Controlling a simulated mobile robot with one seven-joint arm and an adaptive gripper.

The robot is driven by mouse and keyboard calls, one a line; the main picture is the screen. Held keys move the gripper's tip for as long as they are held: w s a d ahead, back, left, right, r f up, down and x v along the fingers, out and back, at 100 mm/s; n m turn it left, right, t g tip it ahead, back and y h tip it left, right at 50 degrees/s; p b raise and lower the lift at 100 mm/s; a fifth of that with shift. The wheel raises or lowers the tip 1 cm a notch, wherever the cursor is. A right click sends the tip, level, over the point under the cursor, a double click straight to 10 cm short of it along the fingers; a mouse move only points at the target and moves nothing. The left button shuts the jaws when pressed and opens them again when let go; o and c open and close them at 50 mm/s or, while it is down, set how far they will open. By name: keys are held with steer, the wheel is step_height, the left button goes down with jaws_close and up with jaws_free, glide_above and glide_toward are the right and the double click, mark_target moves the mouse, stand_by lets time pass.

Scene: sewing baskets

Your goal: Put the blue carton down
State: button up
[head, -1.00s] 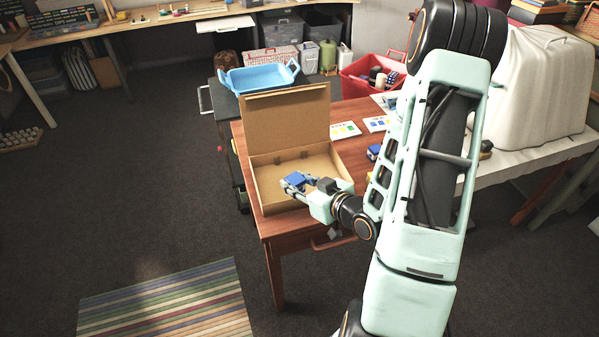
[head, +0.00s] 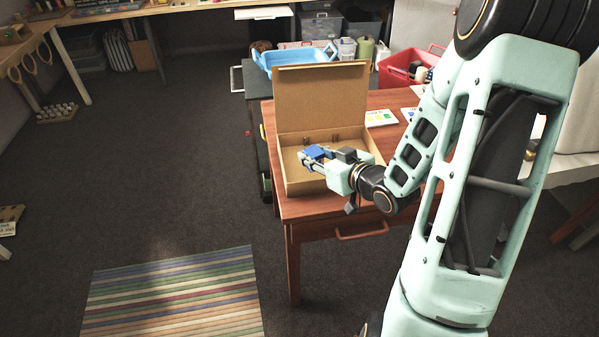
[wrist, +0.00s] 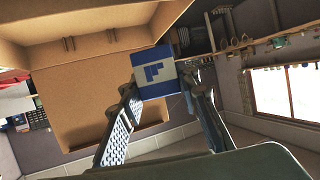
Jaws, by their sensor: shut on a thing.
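The blue carton (head: 316,152) is small, with a blue and white face that shows in the wrist view (wrist: 154,73). My gripper (head: 311,158) is shut on it, with one finger on each side of the carton in the wrist view. I cannot tell how high the carton is above the box floor. The box's lid stands up at the back, and its inside looks empty apart from my gripper's reach over it.
The box stands on a red-brown wooden table (head: 392,98) near its left edge. Cards (head: 381,118) lie to the box's right. A blue tray (head: 280,60) and a red crate (head: 399,72) are behind. A striped rug (head: 175,290) lies on the open floor at the left.

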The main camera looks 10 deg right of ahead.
steer(key=b, duration=0.5)
glide_above(299, 174)
steer(key=f, duration=0.7)
steer(key=shift+s+d, duration=0.15)
steer(key=shift+s, duration=0.15)
steer(key=shift+w+f+b, duration=0.2)
steer(key=shift+f+b, duration=0.35)
steer(key=shift+f, duration=0.4)
steer(key=shift+w+f+b, duration=0.2)
steer(key=shift+f+b, duration=0.35)
steer(key=shift+f, duration=0.35)
steer(key=shift+f, duration=0.25)
steer(key=o, duration=0.9)
steer(key=shift+r, duration=0.1)
steer(key=shift+c, duration=0.2)
steer(key=shift+r, duration=0.1)
steer(key=p+v, duration=0.1)
steer(key=v, duration=1.1)
steer(key=shift+p, duration=0.35)
